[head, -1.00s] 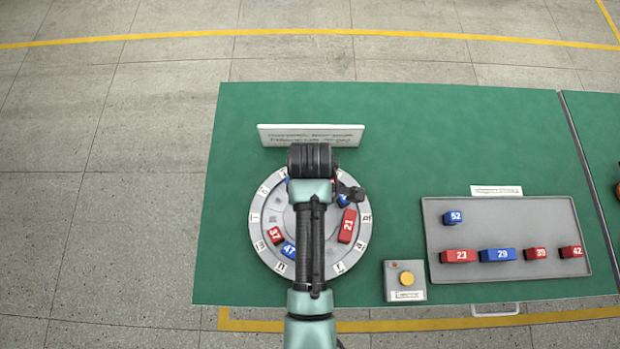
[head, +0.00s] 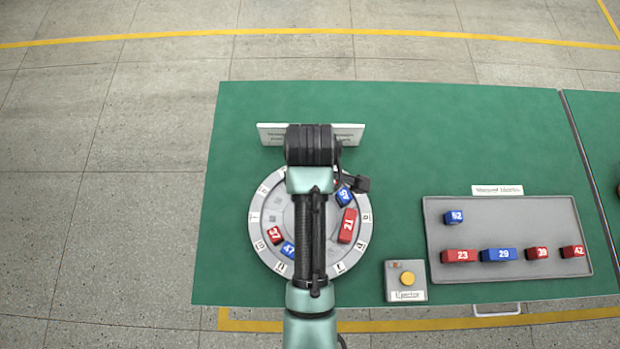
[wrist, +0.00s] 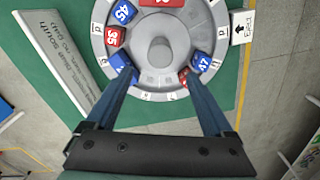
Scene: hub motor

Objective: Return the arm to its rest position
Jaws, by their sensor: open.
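My arm (head: 312,235) reaches out over the round grey dial (head: 257,232), and its end hides part of the dial and of the sign behind. My gripper (wrist: 158,80) shows in the wrist view with its two fingers spread wide and nothing held between them. It is above the dial; the exact height I cannot tell. The dial carries red block 21 (head: 347,225), blue block 45 (head: 344,196), red block 37 (head: 275,235) and blue block 47 (head: 288,249). In the wrist view, red block 35 (wrist: 114,36) also shows. The left fingertip overlaps another blue block (wrist: 121,66).
A white sign (head: 350,133) stands behind the dial. A small box with a yellow button (head: 407,279) is right of the dial. A grey tray (head: 500,220) with several red and blue blocks lies further right.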

